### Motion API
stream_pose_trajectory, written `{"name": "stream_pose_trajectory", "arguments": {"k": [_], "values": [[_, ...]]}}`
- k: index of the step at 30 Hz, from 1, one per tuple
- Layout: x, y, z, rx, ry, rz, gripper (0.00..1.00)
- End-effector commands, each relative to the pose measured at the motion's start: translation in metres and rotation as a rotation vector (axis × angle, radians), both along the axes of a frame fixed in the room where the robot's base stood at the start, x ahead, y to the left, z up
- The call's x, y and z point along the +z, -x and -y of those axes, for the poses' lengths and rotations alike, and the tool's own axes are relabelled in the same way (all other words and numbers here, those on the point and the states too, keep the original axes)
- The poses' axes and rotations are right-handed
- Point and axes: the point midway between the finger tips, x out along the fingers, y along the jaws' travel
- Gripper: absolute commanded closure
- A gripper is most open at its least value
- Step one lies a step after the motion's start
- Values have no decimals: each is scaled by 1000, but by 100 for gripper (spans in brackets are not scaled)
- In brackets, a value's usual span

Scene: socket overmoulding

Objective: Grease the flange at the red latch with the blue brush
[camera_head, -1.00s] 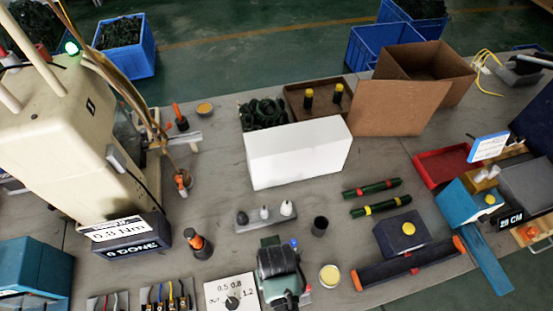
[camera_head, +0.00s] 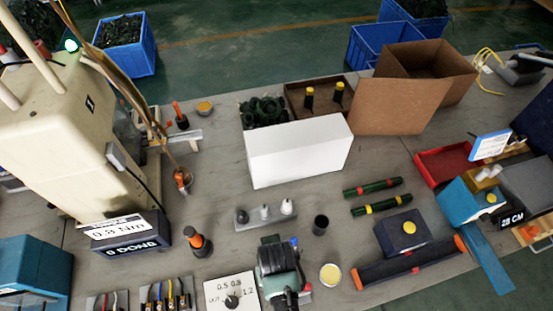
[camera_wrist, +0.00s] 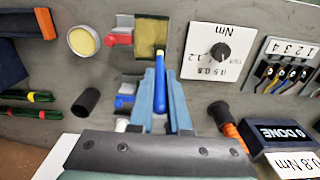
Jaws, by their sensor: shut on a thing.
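My gripper (camera_wrist: 161,88) is shut on the blue brush (camera_wrist: 159,85), which stands between its teal fingers in the wrist view. The brush's far end reaches the lower edge of a dull yellow flange face (camera_wrist: 150,36) in a grey holder. I cannot tell whether it touches. The red latch (camera_wrist: 120,39) is just left of that face. A blue latch (camera_wrist: 122,102) sits nearer, left of the fingers, its holder partly hidden by them. In the head view my gripper (camera_head: 283,290) covers the red latch's place, and the blue latch (camera_head: 295,243) shows beside it.
A round pot with pale yellow content (camera_head: 330,275) is right of my gripper. A dark cup (camera_head: 320,225) and a grey block with several pegs (camera_head: 265,214) stand behind. A dial card (camera_head: 232,293) is close on the left. A white box (camera_head: 298,152) stands farther back.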

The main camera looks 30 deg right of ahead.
Motion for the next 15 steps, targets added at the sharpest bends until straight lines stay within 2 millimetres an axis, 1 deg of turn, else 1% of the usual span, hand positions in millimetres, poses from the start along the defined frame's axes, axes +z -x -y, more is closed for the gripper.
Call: {"name": "stream_pose_trajectory", "arguments": {"k": [3,6,15], "values": [[1,-5,1,0,0,1,100],[1,-5,1,0,0,0,100],[1,7,-2,0,-1,-2,100]]}}
